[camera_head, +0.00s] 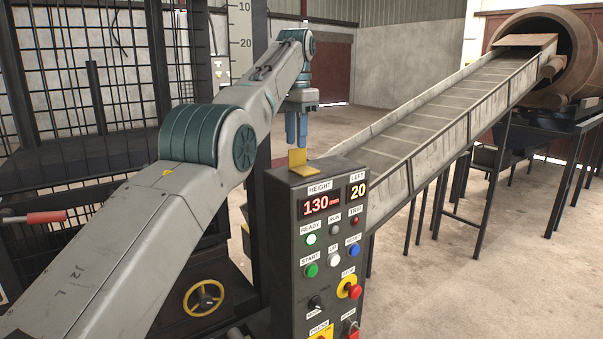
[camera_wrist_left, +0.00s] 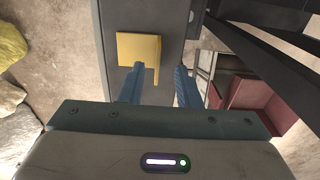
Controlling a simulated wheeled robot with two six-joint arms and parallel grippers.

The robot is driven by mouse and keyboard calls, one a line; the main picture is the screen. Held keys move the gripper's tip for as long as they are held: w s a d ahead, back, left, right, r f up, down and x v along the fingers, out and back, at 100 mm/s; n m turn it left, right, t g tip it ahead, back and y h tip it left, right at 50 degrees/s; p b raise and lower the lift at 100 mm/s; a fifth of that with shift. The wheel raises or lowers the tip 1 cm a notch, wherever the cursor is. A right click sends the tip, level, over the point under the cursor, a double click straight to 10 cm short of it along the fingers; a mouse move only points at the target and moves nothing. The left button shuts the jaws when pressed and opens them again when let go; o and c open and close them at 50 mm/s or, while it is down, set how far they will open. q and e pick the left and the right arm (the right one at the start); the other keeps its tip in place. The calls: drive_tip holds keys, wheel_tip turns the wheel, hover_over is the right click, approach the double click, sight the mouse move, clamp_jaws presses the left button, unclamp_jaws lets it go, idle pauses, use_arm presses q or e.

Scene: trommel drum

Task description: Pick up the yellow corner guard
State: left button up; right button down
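The yellow corner guard (camera_head: 297,163) is an L-shaped piece on top of the dark control cabinet. It also shows in the left wrist view (camera_wrist_left: 134,48), with a flat leg lying on the cabinet top and a narrow upright leg at its right edge. My left gripper (camera_head: 297,146) points down just above the guard. In the left wrist view my left gripper (camera_wrist_left: 159,68) is open and empty, its fingertips on either side of the upright leg in the picture. I cannot tell whether they reach down past its top edge. My right gripper is not in view.
The control cabinet (camera_head: 280,230) has a front panel with several buttons and a display. A sloping conveyor (camera_head: 430,115) rises behind it to the trommel drum (camera_head: 585,50). A black mesh cage (camera_head: 90,60) stands at the left. Open floor (camera_head: 500,280) lies at the right.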

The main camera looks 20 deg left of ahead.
sight(298, 152)
use_arm(q)
drive_tip(key=f+b, duration=0.3)
drive_tip(key=f, duration=0.1)
drive_tip(key=shift+d+f+b, duration=0.2)
drive_tip(key=shift+b, duration=0.15)
drive_tip(key=shift+w+f, duration=0.15)
drive_tip(key=shift+f, duration=0.15)
drive_tip(key=shift+s+r, duration=0.2)
drive_tip(key=c, duration=0.4)
clamp_jaws()
